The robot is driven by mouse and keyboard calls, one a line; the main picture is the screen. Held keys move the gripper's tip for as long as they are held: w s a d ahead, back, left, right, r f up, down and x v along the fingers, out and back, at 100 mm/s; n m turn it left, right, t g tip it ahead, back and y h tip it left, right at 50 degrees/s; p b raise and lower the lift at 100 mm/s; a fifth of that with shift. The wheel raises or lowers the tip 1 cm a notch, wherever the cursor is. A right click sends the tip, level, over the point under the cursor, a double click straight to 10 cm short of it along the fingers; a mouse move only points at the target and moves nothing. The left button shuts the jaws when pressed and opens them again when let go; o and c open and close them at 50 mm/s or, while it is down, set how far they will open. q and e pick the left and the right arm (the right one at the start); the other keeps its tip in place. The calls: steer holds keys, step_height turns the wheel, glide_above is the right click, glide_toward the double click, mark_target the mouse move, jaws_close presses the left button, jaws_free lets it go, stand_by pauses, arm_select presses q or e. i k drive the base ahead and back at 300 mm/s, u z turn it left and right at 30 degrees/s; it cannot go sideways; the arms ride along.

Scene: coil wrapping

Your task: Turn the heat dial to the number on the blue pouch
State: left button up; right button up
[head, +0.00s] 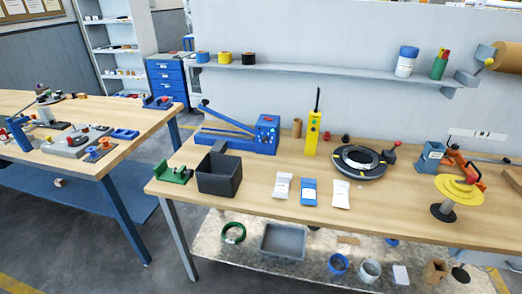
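A blue pouch (309,192) lies flat on the workbench between a white pouch (283,186) on its left and another white pouch (340,195) on its right. Any number on it is too small to read. A blue sealer-like machine (237,138) with a long raised blue arm stands behind the dark bin. Its box end (267,132) carries small dark and light details on the front. I cannot tell which of them is the heat dial or where it points. Neither of my grippers is in view.
A dark open bin (219,186) and a green tool (173,174) stand at the bench's left end. A yellow device (312,134) and a black round turntable (359,162) stand further right. A yellow disc stand (457,190) is near the right. The front strip of bench is mostly clear.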

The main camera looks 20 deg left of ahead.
mark_target(265, 139)
steer(key=k, duration=1.1)
steer(key=z, duration=0.5)
steer(key=i, duration=0.6)
steer(key=z, duration=0.55)
steer(key=i, duration=0.95)
steer(key=u, duration=0.75)
steer(key=i, duration=0.6)
steer(key=u, duration=0.4)
